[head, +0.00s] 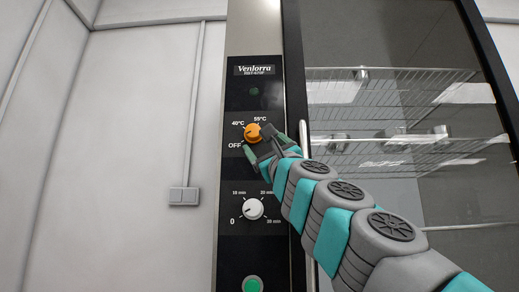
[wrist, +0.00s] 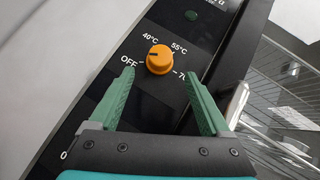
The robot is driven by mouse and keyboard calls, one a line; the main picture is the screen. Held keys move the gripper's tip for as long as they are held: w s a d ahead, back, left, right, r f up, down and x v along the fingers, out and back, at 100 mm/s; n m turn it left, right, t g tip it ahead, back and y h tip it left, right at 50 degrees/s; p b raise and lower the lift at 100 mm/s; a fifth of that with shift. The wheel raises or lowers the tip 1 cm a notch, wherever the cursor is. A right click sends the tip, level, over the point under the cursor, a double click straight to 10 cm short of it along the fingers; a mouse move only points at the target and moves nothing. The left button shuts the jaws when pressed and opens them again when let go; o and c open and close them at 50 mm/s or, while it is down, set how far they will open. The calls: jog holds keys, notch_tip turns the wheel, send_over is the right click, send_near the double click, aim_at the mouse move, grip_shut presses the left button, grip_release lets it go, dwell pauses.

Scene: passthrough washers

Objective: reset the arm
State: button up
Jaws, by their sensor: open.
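My gripper (head: 258,146) is at the black control panel of the washer, by the orange temperature knob (head: 252,132). In the wrist view my gripper (wrist: 160,88) is open, with its two green fingers apart. The orange knob (wrist: 159,60) shows between and just beyond the fingertips, and nothing is held. The knob's dark pointer mark points up and left, between OFF and 40°C. In the head view my arm (head: 345,215) reaches in from the lower right and covers part of the panel's right edge.
Below are a white timer knob (head: 252,208) and a green button (head: 252,284). A dark indicator (head: 254,91) is above. The glass door (head: 400,90) with its vertical handle (head: 303,140) is close on the right, wire racks behind it. A wall switch (head: 184,196) is left.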

jog(key=shift+v, duration=0.75)
